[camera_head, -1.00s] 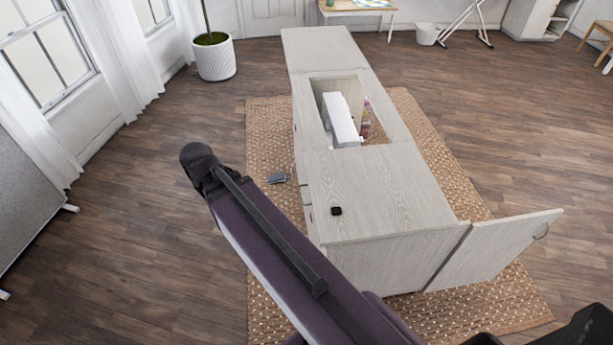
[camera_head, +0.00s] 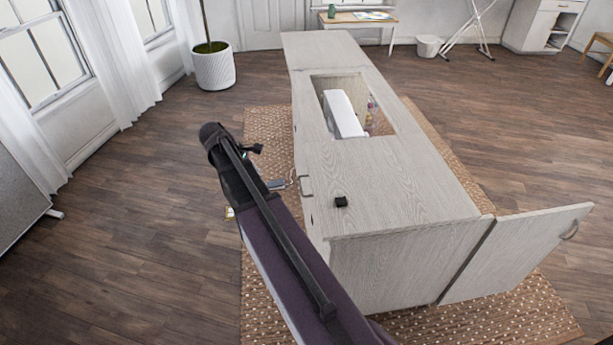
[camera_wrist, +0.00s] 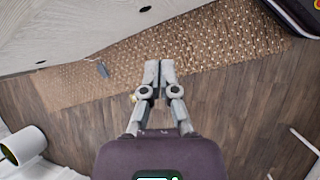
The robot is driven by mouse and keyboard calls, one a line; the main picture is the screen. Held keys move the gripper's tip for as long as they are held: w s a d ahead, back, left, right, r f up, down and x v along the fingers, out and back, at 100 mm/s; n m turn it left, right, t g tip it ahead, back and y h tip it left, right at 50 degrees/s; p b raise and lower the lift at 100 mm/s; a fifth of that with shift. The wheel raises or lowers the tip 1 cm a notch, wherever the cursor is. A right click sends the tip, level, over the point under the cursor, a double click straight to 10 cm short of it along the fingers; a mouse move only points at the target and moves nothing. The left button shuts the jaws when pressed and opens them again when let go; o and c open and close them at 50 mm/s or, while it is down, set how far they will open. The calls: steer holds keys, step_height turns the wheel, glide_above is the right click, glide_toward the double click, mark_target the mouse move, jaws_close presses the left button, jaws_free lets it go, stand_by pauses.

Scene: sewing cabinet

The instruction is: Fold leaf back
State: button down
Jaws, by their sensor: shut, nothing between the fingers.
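The pale wood sewing cabinet (camera_head: 380,185) stands on a woven rug in the head view. A flat top panel (camera_head: 320,45) lies level at its far end, with a seam to the rest of the top. A pale side panel with a handle (camera_head: 520,250) stands swung out at the near right corner. My gripper (camera_wrist: 158,72) is shut and empty in the wrist view, above the rug and apart from the pale cabinet surface (camera_wrist: 80,30) at upper left. In the head view my arm reaches along the cabinet's left side and largely hides the gripper.
The top has an opening with a white sewing machine (camera_head: 343,115) inside. A small black object (camera_head: 341,201) lies on the near top. A grey pedal (camera_head: 276,184) lies on the rug (camera_head: 265,125) at left. A white planter (camera_head: 213,68) stands far left. Wood floor is open on both sides.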

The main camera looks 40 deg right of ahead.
steer(key=w+d+f+n+g+h+b, duration=0.1)
steer(key=w+d+f+n+b, duration=0.1)
steer(key=d+f+b, duration=0.2)
steer(key=w+d+f+n+g+h+b, duration=0.1)
steer(key=d+f+b, duration=0.3)
steer(key=d, duration=0.5)
steer(key=w+n+h+b, duration=0.1)
steer(key=b, duration=0.1)
steer(key=shift+w+d+g+b, duration=0.3)
steer(key=shift+w+d+b, duration=0.05)
steer(key=shift+d, duration=0.05)
steer(key=shift+f, duration=0.15)
steer(key=b+x, duration=0.7)
steer(key=x, duration=0.3)
steer(key=shift+r+p, duration=2.1)
steer(key=shift+p, duration=0.3)
